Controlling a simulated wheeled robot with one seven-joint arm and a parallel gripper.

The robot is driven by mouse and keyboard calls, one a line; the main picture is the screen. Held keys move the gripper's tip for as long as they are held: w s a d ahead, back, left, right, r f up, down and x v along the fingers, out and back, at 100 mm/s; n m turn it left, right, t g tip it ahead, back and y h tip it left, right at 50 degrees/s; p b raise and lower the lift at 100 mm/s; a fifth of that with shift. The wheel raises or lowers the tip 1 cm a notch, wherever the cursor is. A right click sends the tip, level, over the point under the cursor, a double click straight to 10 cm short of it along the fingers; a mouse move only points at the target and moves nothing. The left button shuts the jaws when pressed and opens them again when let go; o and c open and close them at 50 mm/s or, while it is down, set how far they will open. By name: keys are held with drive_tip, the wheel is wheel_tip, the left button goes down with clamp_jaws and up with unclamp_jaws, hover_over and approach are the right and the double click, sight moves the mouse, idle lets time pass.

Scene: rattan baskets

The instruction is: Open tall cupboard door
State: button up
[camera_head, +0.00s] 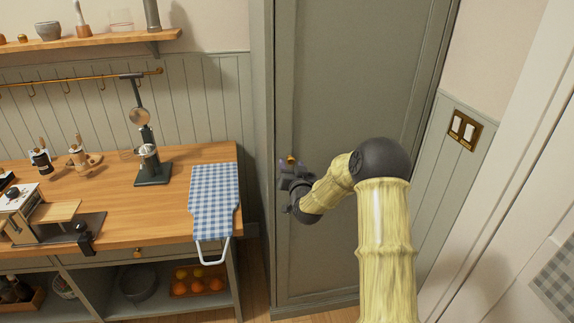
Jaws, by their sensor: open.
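The tall cupboard door (350,70) is a grey-green panel in the middle of the head view, and it looks closed. A small brass knob (291,160) shows near the door's left edge. My gripper (285,170) is open at the left side of the door, right by the knob. It partly hides the area just below the knob. I cannot tell whether the fingers touch the knob or the door. My arm covers the lower right part of the door.
A light switch (463,129) is on the right wall, beside a white door frame (510,120).

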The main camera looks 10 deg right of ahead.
clamp_jaws()
idle(0.3)
drive_tip(key=shift+w+d, duration=0.1)
drive_tip(key=shift+d, duration=0.05)
